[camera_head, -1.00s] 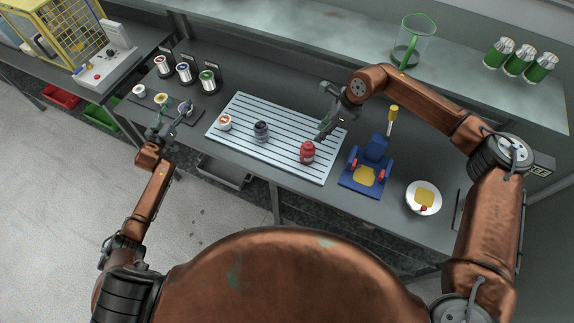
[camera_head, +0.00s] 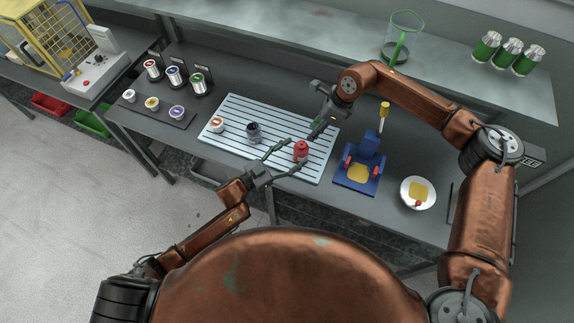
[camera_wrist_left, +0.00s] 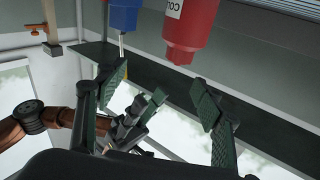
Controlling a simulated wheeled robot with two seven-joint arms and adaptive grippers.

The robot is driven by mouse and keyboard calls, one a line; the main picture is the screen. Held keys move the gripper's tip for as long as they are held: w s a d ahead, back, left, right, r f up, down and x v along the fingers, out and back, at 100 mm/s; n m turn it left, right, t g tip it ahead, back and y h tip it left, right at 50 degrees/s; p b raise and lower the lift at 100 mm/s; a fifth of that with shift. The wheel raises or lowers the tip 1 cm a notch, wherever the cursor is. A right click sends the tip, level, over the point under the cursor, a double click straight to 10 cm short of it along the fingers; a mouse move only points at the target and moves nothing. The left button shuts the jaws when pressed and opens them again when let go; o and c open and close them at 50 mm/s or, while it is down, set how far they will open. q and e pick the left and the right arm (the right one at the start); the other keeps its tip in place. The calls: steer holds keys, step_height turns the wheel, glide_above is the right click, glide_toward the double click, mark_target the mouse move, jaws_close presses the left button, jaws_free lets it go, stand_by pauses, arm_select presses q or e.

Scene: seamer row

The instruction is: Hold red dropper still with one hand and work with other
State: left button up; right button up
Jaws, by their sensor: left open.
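The red dropper (camera_head: 301,150) stands upright near the right end of the ribbed light plate (camera_head: 235,108). My left gripper (camera_head: 297,154) is open, with its fingers reaching in from the left on either side of the dropper. My right gripper (camera_head: 318,126) hangs just behind the dropper, above the plate. Whether its fingers are parted is unclear.
A dark bottle (camera_head: 254,133) and a white jar with an orange top (camera_head: 217,125) stand on the plate. A blue stand (camera_head: 361,168) and a white dish (camera_head: 418,193) are to the right. Several small jars stand at left. The shelf behind holds a green-rimmed jug (camera_head: 404,40).

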mark_target(296, 157)
arm_select(q)
steer(key=f+n+t+y, duration=0.1)
steer(key=f, duration=0.1)
steer(key=s+a+f+n+t+y, duration=0.1)
steer(key=f, duration=0.1)
steer(key=f+n+y, duration=0.1)
steer(key=f, duration=0.1)
steer(key=shift+s+a+f+n+t+y, duration=0.2)
steer(key=shift+a+n+t+y, duration=0.1)
steer(key=shift+a+t, duration=0.1)
steer(key=shift+w+f, duration=0.15)
steer(key=shift+f, duration=0.05)
steer(key=shift+x, duration=3.75)
steer(key=shift+f, duration=0.2)
steer(key=shift+c, duration=0.6)
steer(key=c, duration=1.2)
